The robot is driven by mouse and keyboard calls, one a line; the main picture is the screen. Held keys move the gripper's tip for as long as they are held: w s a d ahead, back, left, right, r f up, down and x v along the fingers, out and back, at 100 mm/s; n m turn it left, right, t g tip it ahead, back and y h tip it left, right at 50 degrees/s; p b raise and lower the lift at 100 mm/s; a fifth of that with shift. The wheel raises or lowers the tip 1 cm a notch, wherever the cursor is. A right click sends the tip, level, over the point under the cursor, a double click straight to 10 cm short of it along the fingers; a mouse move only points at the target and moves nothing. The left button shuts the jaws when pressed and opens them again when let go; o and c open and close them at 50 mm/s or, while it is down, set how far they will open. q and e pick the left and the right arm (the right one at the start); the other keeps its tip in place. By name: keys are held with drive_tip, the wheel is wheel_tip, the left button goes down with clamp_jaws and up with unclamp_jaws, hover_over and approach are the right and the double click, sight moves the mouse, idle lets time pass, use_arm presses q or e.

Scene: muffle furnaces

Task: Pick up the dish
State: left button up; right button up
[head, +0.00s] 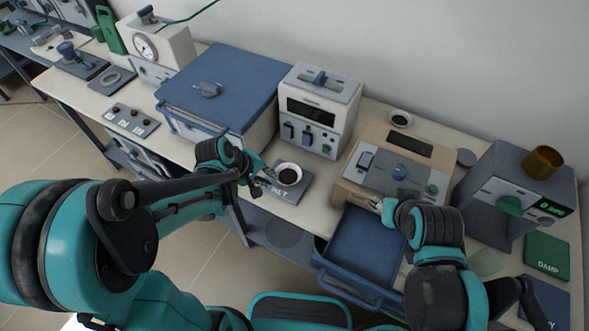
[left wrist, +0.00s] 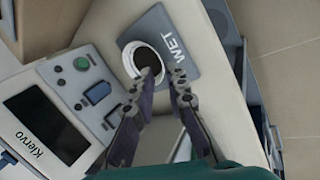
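A small white dish (head: 288,174) with dark contents stands on a grey-blue pad marked WET (head: 291,192). In the left wrist view the dish (left wrist: 132,56) also sits on the WET pad (left wrist: 172,18). My left gripper (head: 264,177) is beside the dish, on its left in the head view. In the left wrist view its two fingers (left wrist: 164,73) are apart, with one tip overlapping the dish rim; I cannot tell if it touches. Nothing is held. My right gripper (head: 378,205) is by the front of the beige unit, its fingers too small to read.
A white instrument (head: 342,107) stands behind the dish, and a blue-lidded box (head: 235,80) to the left. A blue drawer (head: 362,245) lies below my right gripper. A DAMP pad (head: 547,254) lies at the right.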

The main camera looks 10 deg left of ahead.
sight(279, 181)
use_arm(q)
drive_tip(key=b+x, duration=0.1)
drive_tip(key=x, duration=0.1)
drive_tip(key=b+x, duration=0.1)
drive_tip(key=x, duration=0.2)
drive_tip(key=b+x, duration=0.1)
drive_tip(key=x, duration=0.1)
drive_tip(key=shift+w+a+f+b, duration=0.15)
drive_tip(key=shift+w+a+b, duration=0.15)
drive_tip(key=shift+w, duration=0.1)
clamp_jaws()
